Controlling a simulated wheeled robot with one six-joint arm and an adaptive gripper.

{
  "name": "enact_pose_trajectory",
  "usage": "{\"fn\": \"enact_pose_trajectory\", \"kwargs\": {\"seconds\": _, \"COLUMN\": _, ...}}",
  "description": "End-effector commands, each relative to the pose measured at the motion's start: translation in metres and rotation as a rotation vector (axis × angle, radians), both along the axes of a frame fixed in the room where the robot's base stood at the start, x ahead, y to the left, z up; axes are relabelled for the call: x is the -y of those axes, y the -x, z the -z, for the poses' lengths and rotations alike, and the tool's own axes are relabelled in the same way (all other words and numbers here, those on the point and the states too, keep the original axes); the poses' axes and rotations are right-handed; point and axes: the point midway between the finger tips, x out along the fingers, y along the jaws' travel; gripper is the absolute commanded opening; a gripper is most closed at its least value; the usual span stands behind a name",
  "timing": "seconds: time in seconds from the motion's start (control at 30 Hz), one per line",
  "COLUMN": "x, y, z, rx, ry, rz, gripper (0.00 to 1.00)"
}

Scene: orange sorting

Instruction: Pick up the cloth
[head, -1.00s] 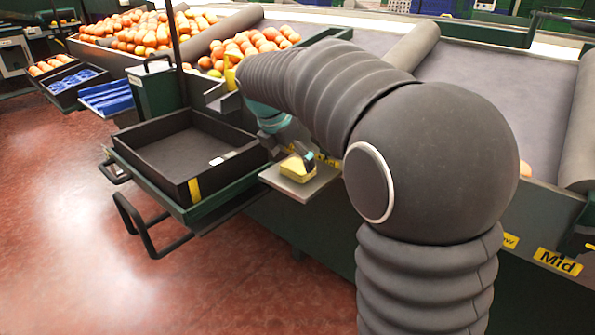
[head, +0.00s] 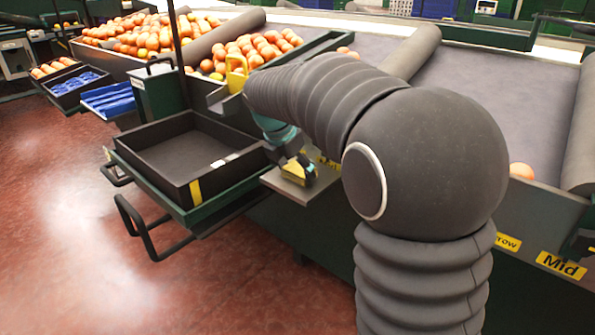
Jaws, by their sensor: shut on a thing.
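The cloth (head: 292,175) is a small yellow folded piece on a grey shelf (head: 290,190) that sticks out from the sorting machine's side. My gripper (head: 305,174) is at the cloth, shut on its right part. The cloth is partly hidden by the gripper. It is at or just above the shelf; I cannot tell whether it still touches it. My arm comes down from the upper right and covers part of the machine behind.
A black open crate (head: 182,188) stands on a green holder just left of the shelf. Many oranges (head: 150,35) lie on the machine behind. Blue trays (head: 106,97) stand at the left. The red floor (head: 60,230) in front is clear.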

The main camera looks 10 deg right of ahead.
Motion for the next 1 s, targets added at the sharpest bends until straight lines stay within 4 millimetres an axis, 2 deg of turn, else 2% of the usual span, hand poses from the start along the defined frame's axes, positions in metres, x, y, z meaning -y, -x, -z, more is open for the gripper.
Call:
{"fn": "enact_pose_trajectory", "kwargs": {"seconds": 0.17, "x": 0.0, "y": 0.0, "z": -0.005, "rx": 0.0, "ry": 0.0, "rz": 0.0, "gripper": 0.44}}
{"fn": "enact_pose_trajectory", "kwargs": {"seconds": 0.37, "x": 0.0, "y": -0.001, "z": -0.028, "rx": 0.002, "ry": -0.001, "rz": 0.0, "gripper": 0.44}}
{"fn": "enact_pose_trajectory", "kwargs": {"seconds": 1.0, "x": 0.0, "y": -0.001, "z": -0.149, "rx": 0.003, "ry": 0.0, "rz": 0.0, "gripper": 0.44}}
